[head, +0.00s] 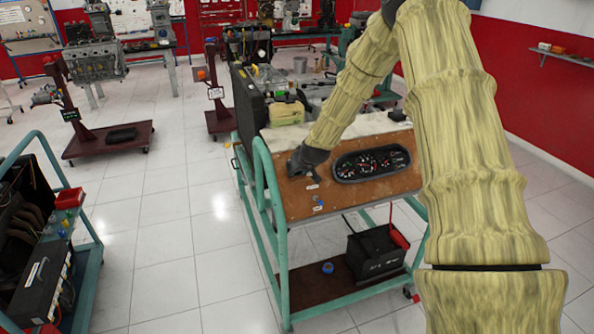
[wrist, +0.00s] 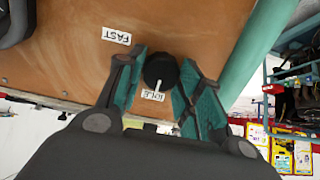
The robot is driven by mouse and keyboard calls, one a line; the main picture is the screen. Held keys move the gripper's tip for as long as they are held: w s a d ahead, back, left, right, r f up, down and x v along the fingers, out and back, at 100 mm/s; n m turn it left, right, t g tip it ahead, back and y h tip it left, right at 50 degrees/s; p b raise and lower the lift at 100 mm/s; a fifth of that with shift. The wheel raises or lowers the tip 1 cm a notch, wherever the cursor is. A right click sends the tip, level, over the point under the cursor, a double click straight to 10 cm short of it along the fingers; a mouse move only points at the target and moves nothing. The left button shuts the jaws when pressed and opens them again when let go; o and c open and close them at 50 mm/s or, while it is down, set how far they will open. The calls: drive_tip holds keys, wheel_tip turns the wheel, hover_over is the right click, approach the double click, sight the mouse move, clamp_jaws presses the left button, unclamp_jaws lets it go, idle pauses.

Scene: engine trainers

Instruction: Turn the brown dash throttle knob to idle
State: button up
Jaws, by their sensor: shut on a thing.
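In the wrist view the throttle knob (wrist: 161,68) is round and looks black rather than brown. It stands on the brown panel (wrist: 210,28) between the two fingers of my gripper (wrist: 163,66), which are shut on it from both sides. A white pointer mark on the knob aims towards the IDLE label (wrist: 153,95). The FAST label (wrist: 116,36) lies to the upper left of the knob. In the head view my gripper (head: 303,172) is at the left part of the panel (head: 345,197), and it hides the knob.
A black gauge cluster (head: 371,164) sits right of my gripper. A small blue knob (head: 318,200) is below it. The teal stand frame (head: 262,165) runs close along the panel's left edge. A black battery (head: 375,253) stands on the lower shelf. Open floor (head: 180,225) lies left.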

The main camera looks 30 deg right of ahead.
idle(0.4)
drive_tip(key=o, duration=1)
drive_tip(key=shift+o, duration=0.2)
drive_tip(key=v, duration=1.2)
